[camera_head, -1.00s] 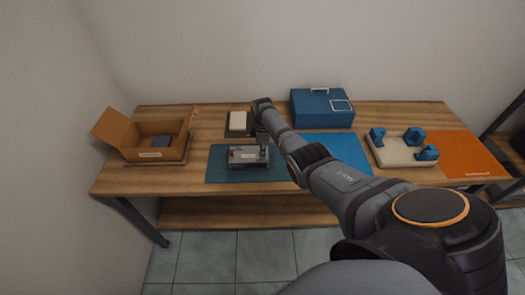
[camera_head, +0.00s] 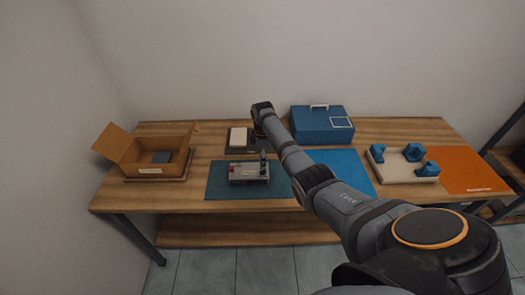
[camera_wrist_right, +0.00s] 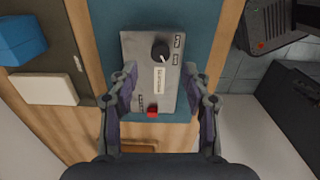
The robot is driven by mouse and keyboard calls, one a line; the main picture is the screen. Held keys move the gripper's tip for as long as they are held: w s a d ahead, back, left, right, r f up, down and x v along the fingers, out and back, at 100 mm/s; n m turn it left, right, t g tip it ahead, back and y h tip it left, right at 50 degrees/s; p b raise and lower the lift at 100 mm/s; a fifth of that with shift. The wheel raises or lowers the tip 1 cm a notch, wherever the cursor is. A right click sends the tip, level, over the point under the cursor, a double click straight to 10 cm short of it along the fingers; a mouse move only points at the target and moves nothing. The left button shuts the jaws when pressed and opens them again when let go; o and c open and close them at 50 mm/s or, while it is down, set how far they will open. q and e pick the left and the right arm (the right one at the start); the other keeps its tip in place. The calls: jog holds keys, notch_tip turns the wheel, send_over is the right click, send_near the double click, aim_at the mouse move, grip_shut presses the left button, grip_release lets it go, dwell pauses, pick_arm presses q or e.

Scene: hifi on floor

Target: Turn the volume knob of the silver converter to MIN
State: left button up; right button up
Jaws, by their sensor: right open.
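The silver converter (camera_head: 248,172) lies on a dark teal mat (camera_head: 222,186) on the wooden table in the head view. In the right wrist view the converter (camera_wrist_right: 140,62) shows from above, with a black round knob (camera_wrist_right: 161,51), a white label (camera_wrist_right: 159,81) and a red part (camera_wrist_right: 152,112) on its face. A pale pointer line shows on the knob; the lettering is too small to read. My right gripper (camera_wrist_right: 165,85) is open, its fingers on either side of the converter in that view, above it. The right gripper also shows in the head view (camera_head: 263,155). My left gripper is not in view.
A cardboard box (camera_head: 150,171) stands at the left. A pale block (camera_head: 238,137) lies on a dark mat behind the converter. A blue toolbox (camera_head: 321,125) stands at the back. A pale tray with blue parts (camera_head: 398,168) and an orange mat (camera_head: 468,172) are at the right.

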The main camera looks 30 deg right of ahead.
notch_tip(320, 180, up, 7)
jog(key=shift+f, duration=0.15)
dwell(0.4)
